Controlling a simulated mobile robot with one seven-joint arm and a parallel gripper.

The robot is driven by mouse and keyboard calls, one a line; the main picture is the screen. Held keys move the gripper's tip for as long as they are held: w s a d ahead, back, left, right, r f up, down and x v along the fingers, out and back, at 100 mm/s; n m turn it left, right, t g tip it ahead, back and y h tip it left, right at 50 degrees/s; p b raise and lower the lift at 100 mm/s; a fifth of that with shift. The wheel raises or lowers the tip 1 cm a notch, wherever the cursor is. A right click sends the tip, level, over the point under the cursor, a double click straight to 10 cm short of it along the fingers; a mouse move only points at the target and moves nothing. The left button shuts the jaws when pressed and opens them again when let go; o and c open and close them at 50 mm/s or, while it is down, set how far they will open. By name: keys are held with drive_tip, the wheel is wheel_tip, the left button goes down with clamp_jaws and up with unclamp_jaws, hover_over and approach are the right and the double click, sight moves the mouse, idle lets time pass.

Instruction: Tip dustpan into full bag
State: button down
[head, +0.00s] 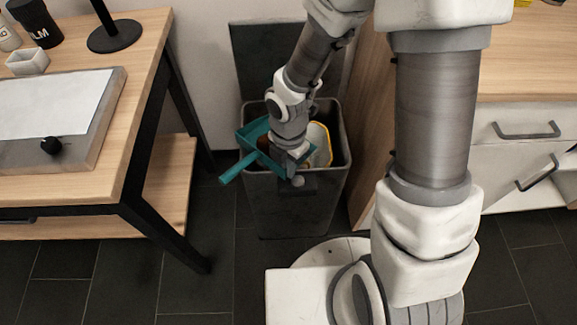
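A teal dustpan (251,134) is at the mouth of a dark grey bin (293,209), its handle (237,168) sticking out past the bin's front left edge. Something brownish shows in the pan beside my wrist, too small to make out. A white thing with a yellow edge (320,146), possibly the bag, shows inside the bin at the right. My gripper (292,172) points down over the bin's front rim, at the dustpan's right part. My wrist hides much of the pan, and I cannot see whether the fingers are closed on it.
A wooden table (143,70) with black legs stands at the left, bearing a grey board with a white sheet, a cup and a black stand. A wooden cabinet with drawers (520,128) stands at the right. Dark tiled floor is clear at the front left.

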drive_tip(key=shift+r+p, duration=0.35)
drive_tip(key=shift+p, duration=0.5)
drive_tip(key=shift+w+d+r+g+y+p, duration=0.15)
drive_tip(key=shift+r+g+y+p, duration=0.25)
drive_tip(key=shift+p, duration=0.95)
drive_tip(key=shift+w+d+r+g+y+p, duration=0.1)
drive_tip(key=shift+r+g+y+p, duration=0.25)
drive_tip(key=shift+p, duration=0.95)
drive_tip(key=shift+w+d+r+g+y+p, duration=0.2)
drive_tip(key=shift+r+g+y+p, duration=0.15)
drive_tip(key=shift+p, duration=1.05)
drive_tip(key=shift+w+d+r+g+y+p, duration=0.2)
drive_tip(key=shift+r+p, duration=0.25)
drive_tip(key=shift+p, duration=0.95)
drive_tip(key=shift+w+d+r+g+y+p, duration=0.25)
drive_tip(key=shift+r+g+y+p, duration=0.3)
drive_tip(key=shift+p, duration=0.75)
drive_tip(key=shift+w+d+r, duration=0.1)
drive_tip(key=shift+w+r+g+y+p, duration=0.1)
drive_tip(key=shift+g+y+p, duration=0.15)
drive_tip(key=shift+p, duration=0.1)
drive_tip(key=shift+w+d+r, duration=0.15)
drive_tip(key=shift+d, duration=0.05)
